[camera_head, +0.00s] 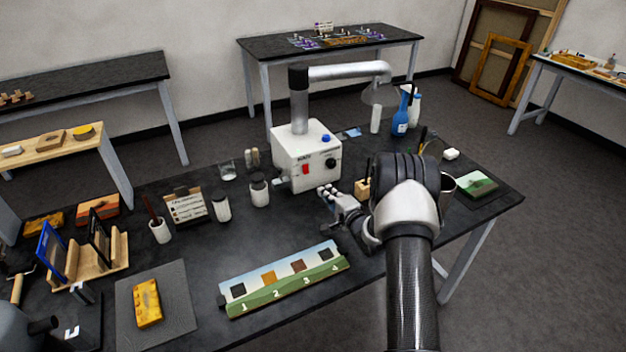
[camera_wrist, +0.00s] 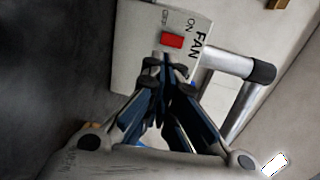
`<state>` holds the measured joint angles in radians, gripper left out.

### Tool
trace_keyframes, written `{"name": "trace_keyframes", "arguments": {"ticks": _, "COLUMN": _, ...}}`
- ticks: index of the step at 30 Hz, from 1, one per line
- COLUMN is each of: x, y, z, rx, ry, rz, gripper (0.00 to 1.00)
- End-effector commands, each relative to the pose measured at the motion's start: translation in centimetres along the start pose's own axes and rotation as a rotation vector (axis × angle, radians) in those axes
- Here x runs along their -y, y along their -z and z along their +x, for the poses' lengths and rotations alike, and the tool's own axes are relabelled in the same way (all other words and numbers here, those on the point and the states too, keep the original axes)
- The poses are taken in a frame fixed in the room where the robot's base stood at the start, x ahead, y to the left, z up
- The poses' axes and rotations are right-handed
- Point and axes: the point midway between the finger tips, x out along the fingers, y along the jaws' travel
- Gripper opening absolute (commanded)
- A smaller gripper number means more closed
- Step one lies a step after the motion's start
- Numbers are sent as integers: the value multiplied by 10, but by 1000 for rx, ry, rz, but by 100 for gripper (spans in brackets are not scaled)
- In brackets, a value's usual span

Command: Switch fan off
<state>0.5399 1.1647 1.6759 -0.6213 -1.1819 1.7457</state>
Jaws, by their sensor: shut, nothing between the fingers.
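The fan unit is a white box (camera_head: 318,150) with a silver pipe and hood on top. Its front carries a red switch (camera_head: 306,169), a black knob and a blue button. The wrist view shows the red switch (camera_wrist: 172,41) close up, between the printed words ON and OFF, with FAN beside them. Which way the switch is tipped I cannot tell. My gripper (camera_head: 324,190) is in front of the box, below and right of the switch. In the wrist view its shut, empty fingertips (camera_wrist: 165,66) are just below the switch; contact is unclear.
Small jars (camera_head: 260,191) stand left of the box. A wooden block (camera_head: 362,188) is close right of my gripper, and a blue spray bottle (camera_head: 401,117) stands behind it. A numbered colour strip (camera_head: 283,279) lies in front on the black table.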

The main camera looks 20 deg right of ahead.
Motion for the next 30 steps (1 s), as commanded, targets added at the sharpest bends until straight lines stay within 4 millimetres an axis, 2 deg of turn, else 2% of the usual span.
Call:
{"name": "trace_keyframes", "arguments": {"ticks": 1, "x": -2, "y": -1, "z": 12, "rx": 2, "ry": 3, "rz": -2, "gripper": 0}}
{"name": "trace_keyframes", "arguments": {"ticks": 6, "x": -2, "y": -1, "z": 50, "rx": 2, "ry": 3, "rz": -2, "gripper": 0}}
{"name": "trace_keyframes", "arguments": {"ticks": 13, "x": -2, "y": -1, "z": 89, "rx": 0, "ry": 2, "rz": -1, "gripper": 0}}
{"name": "trace_keyframes", "arguments": {"ticks": 19, "x": 0, "y": 0, "z": 103, "rx": -1, "ry": 1, "rz": 0, "gripper": 0}}
{"name": "trace_keyframes", "arguments": {"ticks": 30, "x": 0, "y": 0, "z": 105, "rx": -1, "ry": 0, "rz": 0, "gripper": 0}}
